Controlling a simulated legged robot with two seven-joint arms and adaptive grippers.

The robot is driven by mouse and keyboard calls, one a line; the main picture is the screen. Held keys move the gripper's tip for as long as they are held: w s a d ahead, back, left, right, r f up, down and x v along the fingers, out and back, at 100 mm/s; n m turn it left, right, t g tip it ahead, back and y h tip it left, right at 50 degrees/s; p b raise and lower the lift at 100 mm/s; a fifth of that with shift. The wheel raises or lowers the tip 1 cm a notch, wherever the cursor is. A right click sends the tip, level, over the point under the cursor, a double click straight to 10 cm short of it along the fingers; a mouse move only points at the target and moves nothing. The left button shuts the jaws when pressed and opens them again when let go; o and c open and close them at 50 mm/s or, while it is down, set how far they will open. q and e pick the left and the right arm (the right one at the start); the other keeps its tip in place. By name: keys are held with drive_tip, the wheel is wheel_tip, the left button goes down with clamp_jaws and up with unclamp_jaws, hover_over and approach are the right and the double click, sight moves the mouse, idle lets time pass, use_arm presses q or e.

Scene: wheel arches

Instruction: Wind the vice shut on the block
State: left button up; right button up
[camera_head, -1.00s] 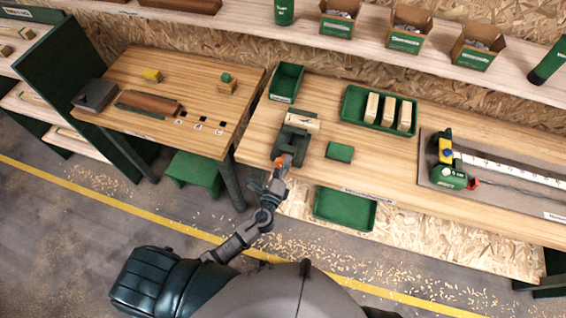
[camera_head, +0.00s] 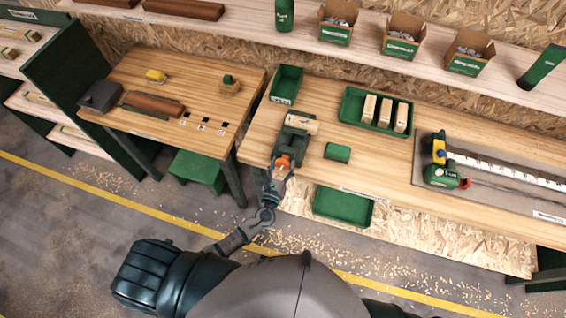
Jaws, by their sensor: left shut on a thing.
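The green vice (camera_head: 291,140) sits at the front edge of the right-hand bench. A pale wooden block (camera_head: 300,123) lies across it at the jaws; I cannot tell how tightly the jaws meet it. An orange part (camera_head: 283,162), which looks like the vice's handle, is at the vice's front end. My left gripper (camera_head: 279,168) is shut on this orange handle, and its fingers hide part of it. My right gripper is not in view.
A green tray with several pale blocks (camera_head: 375,96) stands right of the vice, with a small green box (camera_head: 338,152) nearer. An empty green bin (camera_head: 286,83) stands behind. A green tray (camera_head: 343,206) sits below the bench edge.

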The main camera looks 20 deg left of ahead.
use_arm(q)
drive_tip(key=m+p, duration=0.1)
drive_tip(key=m, duration=0.1)
drive_tip(key=m+p, duration=0.1)
drive_tip(key=m, duration=0.1)
drive_tip(key=m+p, duration=0.1)
drive_tip(key=m, duration=0.1)
drive_tip(key=shift+s+f, duration=0.2)
drive_tip(key=shift+f, duration=0.05)
drive_tip(key=shift+m+p, duration=1.1)
drive_tip(key=shift+m, duration=1.1)
drive_tip(key=shift+f, duration=0.1)
drive_tip(key=o, duration=1)
drive_tip(key=shift+o, duration=0.9)
drive_tip(key=shift+w, duration=0.1)
drive_tip(key=shift+r, duration=0.2)
